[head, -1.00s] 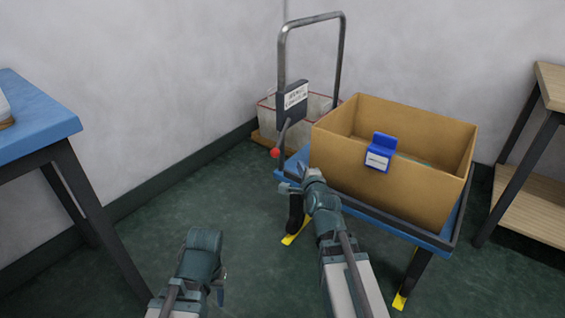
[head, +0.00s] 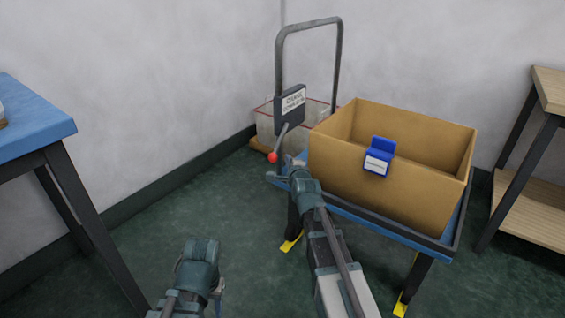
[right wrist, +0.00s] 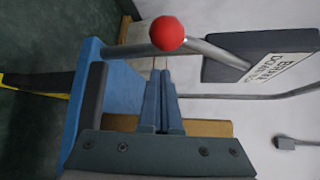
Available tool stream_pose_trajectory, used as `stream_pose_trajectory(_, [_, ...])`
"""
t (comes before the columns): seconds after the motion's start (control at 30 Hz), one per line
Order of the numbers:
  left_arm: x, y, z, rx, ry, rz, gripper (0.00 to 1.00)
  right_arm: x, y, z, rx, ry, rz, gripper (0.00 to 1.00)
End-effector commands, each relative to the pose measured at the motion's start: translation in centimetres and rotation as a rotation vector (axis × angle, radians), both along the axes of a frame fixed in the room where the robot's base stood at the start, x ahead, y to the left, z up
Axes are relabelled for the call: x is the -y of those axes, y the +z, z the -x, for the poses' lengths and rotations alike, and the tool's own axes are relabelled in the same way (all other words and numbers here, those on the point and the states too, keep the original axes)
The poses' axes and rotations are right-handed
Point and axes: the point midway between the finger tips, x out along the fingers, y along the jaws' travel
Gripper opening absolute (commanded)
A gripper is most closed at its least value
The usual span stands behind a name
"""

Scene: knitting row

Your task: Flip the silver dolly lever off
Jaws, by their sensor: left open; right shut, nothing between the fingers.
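In the right wrist view the lever (right wrist: 203,48) and red ball (right wrist: 167,33) lie just beyond the fingertips. My right gripper (head: 291,166) is shut and empty, close to the ball, with its fingers (right wrist: 161,75) together. I cannot tell whether it touches the lever. My left gripper (head: 218,287) is open, low at the bottom of the head view, far from the dolly.
A pale bin (head: 268,124) stands behind the lever. A blue table (head: 38,128) is at left, a wooden shelf (head: 535,205) at right. Floor between is clear.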

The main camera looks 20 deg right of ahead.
Motion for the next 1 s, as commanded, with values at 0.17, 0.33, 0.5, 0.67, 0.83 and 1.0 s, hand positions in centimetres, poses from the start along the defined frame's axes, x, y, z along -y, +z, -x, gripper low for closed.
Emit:
stream_pose_trajectory(0.17, [0.0,0.6,0.0,-0.001,0.000,0.000,0.50,-1.5,0.6,0.5,0.000,0.001,0.001,0.00])
stream_pose_trajectory(0.33, [0.0,0.8,0.0,-0.001,0.000,0.000,0.50,-2.2,0.8,0.6,0.001,0.000,0.000,0.00])
stream_pose_trajectory(0.5, [0.0,0.8,0.0,-0.001,0.000,0.000,0.50,-2.3,0.8,0.6,0.001,0.000,0.000,0.00])
stream_pose_trajectory(0.67, [0.0,0.8,0.0,-0.001,0.000,0.000,0.50,-2.3,0.8,0.6,0.001,0.000,-0.001,0.00])
stream_pose_trajectory(0.83, [0.0,1.0,0.0,-0.001,0.000,0.000,0.50,-2.4,0.9,0.6,-0.003,-0.001,-0.004,0.00])
stream_pose_trajectory(1.0, [0.0,2.1,0.0,-0.002,0.000,-0.001,0.50,-2.6,1.5,0.9,-0.025,-0.001,-0.035,0.00])
